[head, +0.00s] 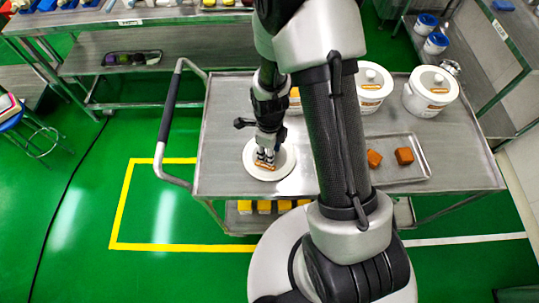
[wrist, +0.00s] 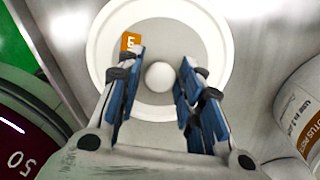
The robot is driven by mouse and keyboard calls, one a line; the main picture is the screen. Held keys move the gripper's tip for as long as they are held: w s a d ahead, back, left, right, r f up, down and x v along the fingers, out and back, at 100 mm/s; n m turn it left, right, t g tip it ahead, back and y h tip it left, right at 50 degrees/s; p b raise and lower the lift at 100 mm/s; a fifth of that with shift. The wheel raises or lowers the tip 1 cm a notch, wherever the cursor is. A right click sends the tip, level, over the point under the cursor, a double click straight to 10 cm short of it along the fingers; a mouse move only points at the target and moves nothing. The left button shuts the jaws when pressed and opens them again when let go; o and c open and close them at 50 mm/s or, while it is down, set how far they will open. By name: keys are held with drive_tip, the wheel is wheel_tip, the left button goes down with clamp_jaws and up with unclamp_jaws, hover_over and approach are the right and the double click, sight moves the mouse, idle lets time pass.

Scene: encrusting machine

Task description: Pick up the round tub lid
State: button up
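The round tub lid (head: 284,172) is white and lies flat on the left part of the metal cart top. In the wrist view the lid (wrist: 190,30) shows a pale rim, a greyer middle, a round knob (wrist: 158,77) and a small orange label (wrist: 131,42). My gripper (head: 265,157) is over the lid, pointing down. In the wrist view my gripper (wrist: 162,66) is open, with one blue-padded finger on each side of the knob. Gaps show between the knob and both fingers. The exact fingertip height is hard to tell.
On the cart (head: 222,130) stand lidded white tubs (head: 368,103) (head: 420,103), another partly hidden behind my arm. A shallow tray (head: 390,178) holds two orange-brown blocks. A cart handle (head: 168,110) rises at left. One tub (wrist: 300,110) is close at right in the wrist view.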

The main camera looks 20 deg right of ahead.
drive_tip(key=c, duration=0.7)
